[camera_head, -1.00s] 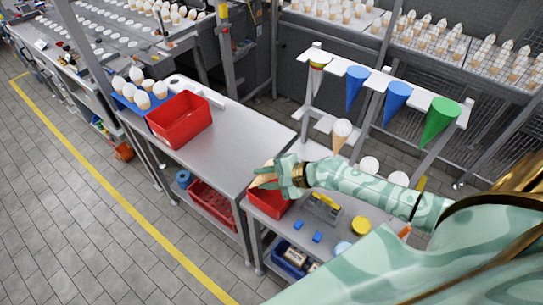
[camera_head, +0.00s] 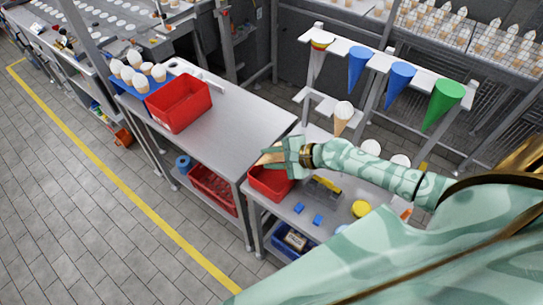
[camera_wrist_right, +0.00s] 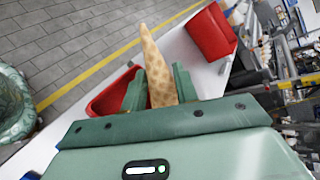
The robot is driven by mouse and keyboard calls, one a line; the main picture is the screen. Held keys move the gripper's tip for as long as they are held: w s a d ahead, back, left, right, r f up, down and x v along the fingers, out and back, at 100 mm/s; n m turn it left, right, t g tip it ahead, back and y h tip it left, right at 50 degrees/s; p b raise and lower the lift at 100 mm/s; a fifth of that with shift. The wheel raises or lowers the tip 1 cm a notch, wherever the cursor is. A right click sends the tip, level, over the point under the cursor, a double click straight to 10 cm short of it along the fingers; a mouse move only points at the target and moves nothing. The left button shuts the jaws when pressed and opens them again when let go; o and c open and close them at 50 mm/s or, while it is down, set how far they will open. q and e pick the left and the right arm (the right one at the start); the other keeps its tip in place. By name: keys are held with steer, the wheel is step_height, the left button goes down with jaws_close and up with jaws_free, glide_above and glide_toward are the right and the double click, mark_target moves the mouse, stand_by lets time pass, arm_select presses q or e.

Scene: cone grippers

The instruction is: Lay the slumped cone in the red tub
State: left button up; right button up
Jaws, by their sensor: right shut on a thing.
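My right gripper (camera_head: 272,157) is shut on a tan waffle cone (camera_wrist_right: 160,75), which lies between its two green fingers in the right wrist view. The cone's narrow tip points away from the palm, and its wide end is hidden by the gripper. In the head view a bit of the cone (camera_head: 264,158) shows at the fingertips, above a small red tub (camera_head: 268,188). A larger red tub (camera_head: 178,103) stands on the steel table at left, and in the right wrist view a red tub (camera_wrist_right: 210,35) shows at upper right. My left gripper is not in view.
A blue holder (camera_head: 124,90) with several cones stands behind the larger tub. Bare table (camera_head: 230,122) lies between that tub and my gripper. A white rack (camera_head: 385,65) with coloured cones stands at the right. Blue blocks (camera_head: 299,208) lie near the small tub.

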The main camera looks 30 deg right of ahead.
step_height(320, 180, down, 7)
steer(key=b, duration=0.6)
steer(key=shift+f, duration=0.2)
steer(key=o, duration=1.3)
steer(key=p+v, duration=0.1)
steer(key=v, duration=0.6)
